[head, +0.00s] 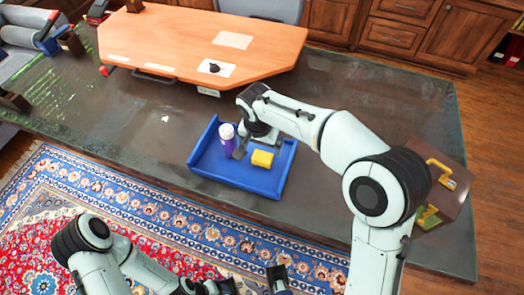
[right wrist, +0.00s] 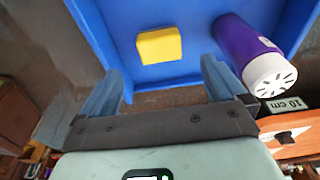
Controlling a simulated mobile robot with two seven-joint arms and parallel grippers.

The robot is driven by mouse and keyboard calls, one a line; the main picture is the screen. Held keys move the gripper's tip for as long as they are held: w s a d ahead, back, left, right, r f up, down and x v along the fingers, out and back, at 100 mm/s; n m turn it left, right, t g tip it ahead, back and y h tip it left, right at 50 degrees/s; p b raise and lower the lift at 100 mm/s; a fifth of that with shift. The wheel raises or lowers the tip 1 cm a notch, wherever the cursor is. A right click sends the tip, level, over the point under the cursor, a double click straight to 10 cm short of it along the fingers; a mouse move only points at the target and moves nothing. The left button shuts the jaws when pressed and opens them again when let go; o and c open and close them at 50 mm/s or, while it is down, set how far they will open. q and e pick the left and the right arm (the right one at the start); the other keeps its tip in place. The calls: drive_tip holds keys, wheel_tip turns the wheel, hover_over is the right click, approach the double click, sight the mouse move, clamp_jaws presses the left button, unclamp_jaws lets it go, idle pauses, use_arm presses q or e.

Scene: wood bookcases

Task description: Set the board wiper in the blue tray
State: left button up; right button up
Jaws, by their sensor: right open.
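The board wiper, a small yellow block (head: 262,158), lies on the floor of the blue tray (head: 240,186), right of its middle. It also shows in the right wrist view (right wrist: 159,46), inside the tray. My right gripper (head: 241,149) is over the tray, between the wiper and a purple bottle. In the right wrist view, its fingers (right wrist: 160,85) are spread with nothing between them, and the wiper lies beyond the tips, apart from them. My left gripper (head: 252,282) is at the bottom edge, away from the table, its fingers apart and empty.
The purple bottle with a white cap (head: 227,141) stands in the tray's left part. A wooden board (head: 190,45) lies behind, bearing papers and a small black object. A brown case with a yellow handle (head: 447,190) is at the right. The dark table (head: 130,135) is clear left of the tray.

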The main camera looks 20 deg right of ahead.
sight(260, 161)
drive_tip(key=shift+s+a+r, duration=0.1)
drive_tip(key=shift+s+r, duration=0.05)
drive_tip(key=shift+r, duration=0.85)
drive_tip(key=shift+s+a+r, duration=0.1)
drive_tip(key=shift+r, duration=0.9)
